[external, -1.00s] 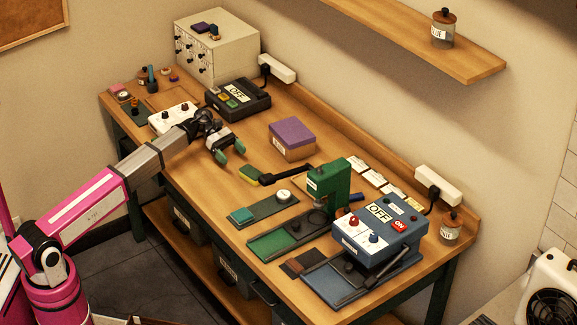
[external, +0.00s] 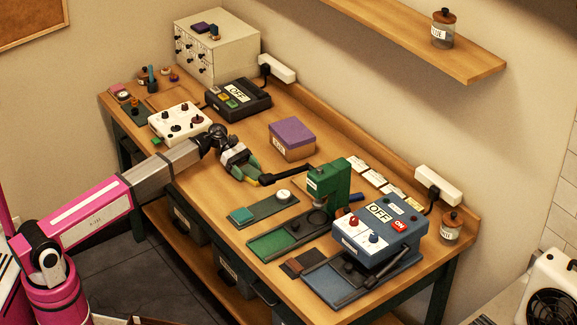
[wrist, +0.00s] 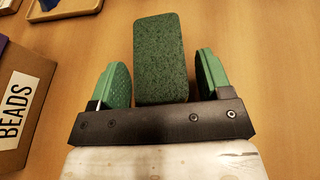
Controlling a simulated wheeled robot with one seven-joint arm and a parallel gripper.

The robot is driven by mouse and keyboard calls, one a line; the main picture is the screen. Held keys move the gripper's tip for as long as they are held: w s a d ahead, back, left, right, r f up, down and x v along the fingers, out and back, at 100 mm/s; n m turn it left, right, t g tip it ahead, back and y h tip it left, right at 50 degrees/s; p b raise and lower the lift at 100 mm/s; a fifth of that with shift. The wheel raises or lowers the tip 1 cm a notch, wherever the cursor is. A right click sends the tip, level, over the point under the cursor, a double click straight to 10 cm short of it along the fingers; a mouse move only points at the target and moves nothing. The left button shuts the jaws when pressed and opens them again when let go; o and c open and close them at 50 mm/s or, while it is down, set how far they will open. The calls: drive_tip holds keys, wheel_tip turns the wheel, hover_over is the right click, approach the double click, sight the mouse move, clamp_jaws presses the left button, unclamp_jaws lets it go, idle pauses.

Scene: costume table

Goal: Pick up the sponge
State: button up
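The sponge (wrist: 159,58) is a block with a dark green, speckled top. In the wrist view it lies between the two green finger pads of my gripper (wrist: 160,78). A gap shows between the sponge and each pad, so my gripper is open around it and not touching its sides. In the external view my gripper (external: 244,168) is low over the table at the sponge and hides most of it.
A box labelled BEADS (wrist: 18,108) with a purple lid (external: 291,132) stands close beside my gripper. The green press (external: 329,187) and its dark handle are to the right. A white control box (external: 180,121) is behind left. Bare tabletop (external: 205,187) lies in front.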

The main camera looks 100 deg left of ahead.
drive_tip(key=c, duration=0.7)
drive_tip(key=shift+r, duration=0.15)
